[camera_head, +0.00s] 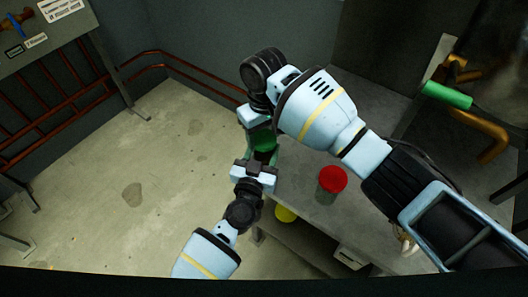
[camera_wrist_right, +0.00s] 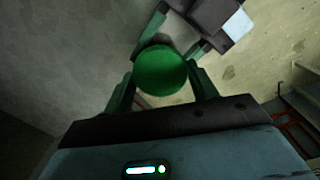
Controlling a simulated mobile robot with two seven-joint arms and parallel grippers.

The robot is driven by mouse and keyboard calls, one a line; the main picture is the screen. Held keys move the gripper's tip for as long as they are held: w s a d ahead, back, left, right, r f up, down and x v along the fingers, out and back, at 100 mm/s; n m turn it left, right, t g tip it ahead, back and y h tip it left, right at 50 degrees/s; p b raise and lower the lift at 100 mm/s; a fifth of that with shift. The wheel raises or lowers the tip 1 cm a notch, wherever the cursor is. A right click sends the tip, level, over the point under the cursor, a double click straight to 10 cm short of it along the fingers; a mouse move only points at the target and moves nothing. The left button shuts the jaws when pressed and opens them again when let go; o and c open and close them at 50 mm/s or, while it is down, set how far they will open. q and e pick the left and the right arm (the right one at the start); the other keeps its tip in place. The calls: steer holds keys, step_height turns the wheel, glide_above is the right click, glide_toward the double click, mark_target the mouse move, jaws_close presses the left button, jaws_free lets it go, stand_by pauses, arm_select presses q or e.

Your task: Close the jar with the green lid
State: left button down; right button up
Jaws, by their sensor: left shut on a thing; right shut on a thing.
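The green lid (camera_head: 264,140) shows below my right gripper (camera_head: 260,127) in the head view. In the right wrist view the round green lid (camera_wrist_right: 160,70) sits between the two fingers of my right gripper (camera_wrist_right: 163,80), which is shut on it. My left gripper (camera_head: 258,164) comes up from below and is shut on the jar (camera_head: 264,156), a dark greenish body directly under the lid. My left gripper also shows in the right wrist view (camera_wrist_right: 208,22). The jar is mostly hidden, and I cannot tell whether the lid is seated on its rim.
A jar with a red lid (camera_head: 331,180) stands on the grey table (camera_head: 300,190) to the right. A green cylinder (camera_head: 446,95) and orange pipe (camera_head: 490,140) are at the right. The floor at left is clear.

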steer(key=m, duration=0.4)
steer(key=o, duration=1.2)
steer(key=shift+c, duration=0.2)
step_height(320, 180, up, 12)
arm_select(q)
steer(key=c, duration=0.6)
jaws_free()
